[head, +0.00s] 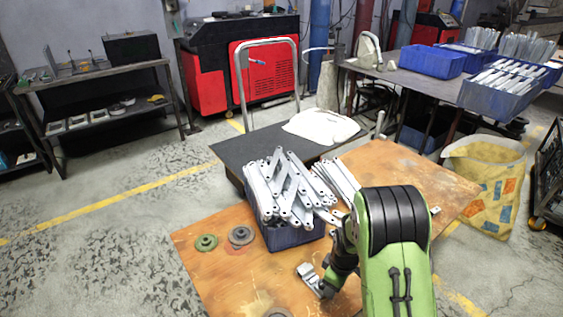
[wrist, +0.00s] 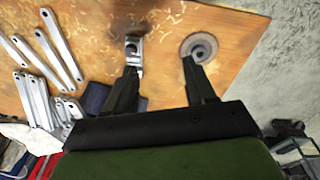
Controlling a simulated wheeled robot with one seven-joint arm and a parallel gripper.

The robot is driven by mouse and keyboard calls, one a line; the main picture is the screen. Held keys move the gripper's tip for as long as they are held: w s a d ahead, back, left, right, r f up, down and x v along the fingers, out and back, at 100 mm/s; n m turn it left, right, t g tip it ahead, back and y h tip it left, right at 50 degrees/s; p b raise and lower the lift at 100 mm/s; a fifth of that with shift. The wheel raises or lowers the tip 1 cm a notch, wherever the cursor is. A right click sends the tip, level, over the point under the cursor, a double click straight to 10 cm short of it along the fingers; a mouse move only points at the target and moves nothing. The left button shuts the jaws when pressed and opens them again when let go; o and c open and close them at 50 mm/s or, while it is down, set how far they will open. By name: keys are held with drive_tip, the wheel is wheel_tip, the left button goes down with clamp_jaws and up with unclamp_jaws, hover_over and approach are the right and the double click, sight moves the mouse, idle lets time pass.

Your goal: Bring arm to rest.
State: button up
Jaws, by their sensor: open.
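My arm (head: 395,245), green and black, reaches over the orange-brown worktable (head: 420,180) in the head view. My gripper (wrist: 160,68) shows in the wrist view with two dark fingers spread apart and nothing between them. A small galvanized bracket (wrist: 133,50) lies on the table just past the left fingertip. It also shows in the head view (head: 308,275), beside the gripper's dark end. A round grey disc (wrist: 198,47) lies past the right fingertip. Whether either finger touches these is unclear. In the head view my arm hides most of the gripper.
A blue bin (head: 290,238) heaped with long metal brackets (head: 285,190) stands on the table, close to my gripper. A green disc (head: 206,242) and a grey disc (head: 241,235) lie left of it. A yellow sack (head: 485,185) stands right. Floor at left is open.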

drive_tip(key=s+r+m+t+p, duration=0.1)
drive_tip(key=s+r+m+p, duration=0.15)
drive_tip(key=r, duration=0.85)
drive_tip(key=s+r+m+t+p, duration=0.15)
drive_tip(key=s+r, duration=0.25)
drive_tip(key=r, duration=0.8)
drive_tip(key=s+r+m+t+p, duration=0.2)
drive_tip(key=s+r+m+p, duration=0.4)
drive_tip(key=s+r, duration=0.9)
drive_tip(key=s, duration=0.2)
drive_tip(key=shift+s+d+m, duration=0.3)
drive_tip(key=shift+s, duration=0.05)
